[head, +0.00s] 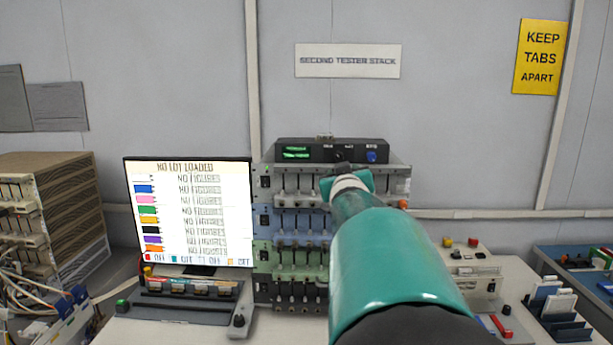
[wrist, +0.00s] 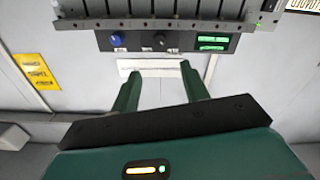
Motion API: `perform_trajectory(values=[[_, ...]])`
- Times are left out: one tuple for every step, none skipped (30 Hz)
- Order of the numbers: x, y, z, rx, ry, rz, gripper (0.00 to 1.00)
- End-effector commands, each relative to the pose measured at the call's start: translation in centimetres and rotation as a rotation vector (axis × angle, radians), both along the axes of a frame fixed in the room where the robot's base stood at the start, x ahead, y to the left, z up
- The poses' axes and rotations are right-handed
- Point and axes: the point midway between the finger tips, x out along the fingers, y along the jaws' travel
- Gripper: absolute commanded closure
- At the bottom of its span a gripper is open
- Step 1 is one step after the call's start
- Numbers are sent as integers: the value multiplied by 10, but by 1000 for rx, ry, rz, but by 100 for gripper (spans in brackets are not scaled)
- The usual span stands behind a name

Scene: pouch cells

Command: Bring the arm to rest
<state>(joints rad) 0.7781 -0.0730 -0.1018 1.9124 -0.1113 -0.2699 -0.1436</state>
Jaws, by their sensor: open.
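My teal arm (head: 390,260) reaches forward from the lower right in the head view, with its far end in front of the tester stack (head: 288,258). My gripper (wrist: 158,72) shows in the wrist view, which looks upside down. Its two green fingers stand apart with nothing between them. The stack's control box (wrist: 165,42), with a blue knob and green displays, lies beyond the fingertips. In the head view the arm hides most of the gripper and part of the stack's right side. I cannot tell the exact gap between gripper and stack.
A monitor (head: 188,215) reading "NO LOT LOADED" stands left of the stack, behind a dark tray (head: 180,300). A beige rack (head: 50,205) with cables is at far left. Right of the arm are a beige device (head: 470,270) and a blue bench (head: 580,262).

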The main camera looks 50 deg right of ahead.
Motion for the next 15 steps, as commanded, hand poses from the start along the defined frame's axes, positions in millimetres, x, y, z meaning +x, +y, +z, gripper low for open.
perform_trajectory(values=[[0,0,0,0,0,0,55],[0,0,0,0,0,0,55],[0,0,0,0,0,0,55],[0,0,0,0,0,0,55],[0,0,0,0,0,0,55],[0,0,0,0,0,0,55],[0,0,0,0,0,0,55],[1,1,0,1,1,2,55],[2,4,-1,6,3,7,55],[4,9,-2,13,6,13,55],[6,14,-3,22,10,21,55],[10,25,-7,42,21,36,55],[14,35,-10,59,30,51,55],[17,46,-13,78,41,67,55],[22,64,-20,109,59,93,55]])
